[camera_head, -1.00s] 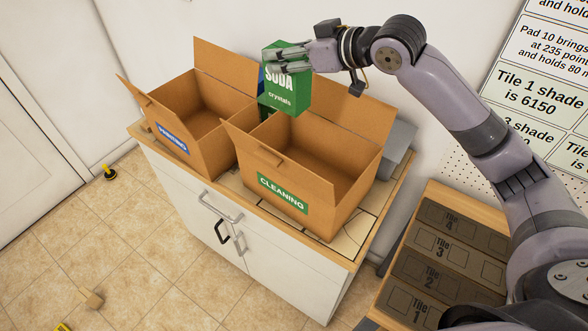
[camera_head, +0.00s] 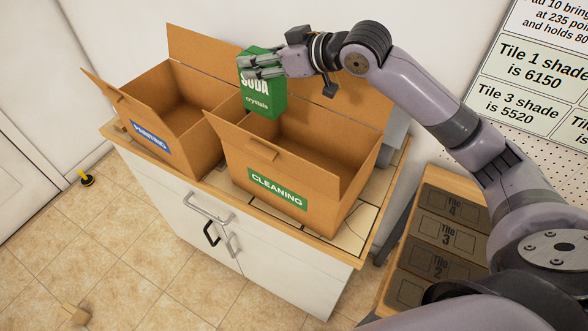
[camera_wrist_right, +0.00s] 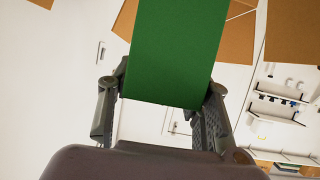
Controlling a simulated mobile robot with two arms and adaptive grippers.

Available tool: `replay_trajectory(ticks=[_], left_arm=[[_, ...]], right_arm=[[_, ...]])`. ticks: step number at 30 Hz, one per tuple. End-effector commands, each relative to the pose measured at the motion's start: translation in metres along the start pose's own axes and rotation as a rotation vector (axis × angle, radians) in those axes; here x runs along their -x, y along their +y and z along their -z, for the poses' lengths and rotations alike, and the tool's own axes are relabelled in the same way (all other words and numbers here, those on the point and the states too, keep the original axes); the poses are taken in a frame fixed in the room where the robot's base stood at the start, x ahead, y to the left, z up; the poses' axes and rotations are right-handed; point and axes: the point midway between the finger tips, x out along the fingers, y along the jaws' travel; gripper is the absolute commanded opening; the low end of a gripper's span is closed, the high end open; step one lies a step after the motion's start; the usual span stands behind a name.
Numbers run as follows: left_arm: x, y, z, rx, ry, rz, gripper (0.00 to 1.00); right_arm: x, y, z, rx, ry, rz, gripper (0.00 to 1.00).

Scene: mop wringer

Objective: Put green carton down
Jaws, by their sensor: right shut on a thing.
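The green carton (camera_head: 265,98), marked "SODA crystals", is held upright by my right gripper (camera_head: 262,68) at the cleaning box (camera_head: 240,176). The carton's lower part shows at the far left of that box's opening; I cannot tell whether it touches the box. In the right wrist view, my right gripper (camera_wrist_right: 160,120) has a finger on each side of the green carton (camera_wrist_right: 178,50). The cleaning box is open, brown cardboard with a green "CLEANING" label, and its visible interior looks empty. My left gripper is not in view.
An open painting box (camera_head: 185,135) with a blue label stands left of the cleaning box. Both are on a white cabinet (camera_head: 185,205) with a wooden top. Tile boxes (camera_head: 440,235) lie in a wooden holder at the right. A wall is close behind.

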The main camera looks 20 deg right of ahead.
Motion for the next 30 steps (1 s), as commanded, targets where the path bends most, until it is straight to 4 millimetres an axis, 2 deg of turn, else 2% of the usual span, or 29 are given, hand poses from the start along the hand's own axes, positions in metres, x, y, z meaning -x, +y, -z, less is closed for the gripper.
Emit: replay_trajectory(ticks=[7,15,18,23,30], left_arm=[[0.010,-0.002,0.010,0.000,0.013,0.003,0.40],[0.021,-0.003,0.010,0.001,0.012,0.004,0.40],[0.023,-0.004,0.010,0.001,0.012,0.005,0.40],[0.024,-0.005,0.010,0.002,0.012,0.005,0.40],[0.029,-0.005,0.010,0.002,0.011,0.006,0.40]], right_arm=[[-0.021,-0.001,-0.056,-0.005,-0.010,0.001,0.00],[-0.048,-0.001,-0.118,-0.005,-0.006,0.001,0.00],[-0.054,-0.001,-0.131,-0.003,-0.003,0.001,0.00],[-0.059,-0.001,-0.143,-0.001,-0.002,0.001,0.00],[-0.072,0.000,-0.174,-0.002,-0.002,0.000,0.00]])
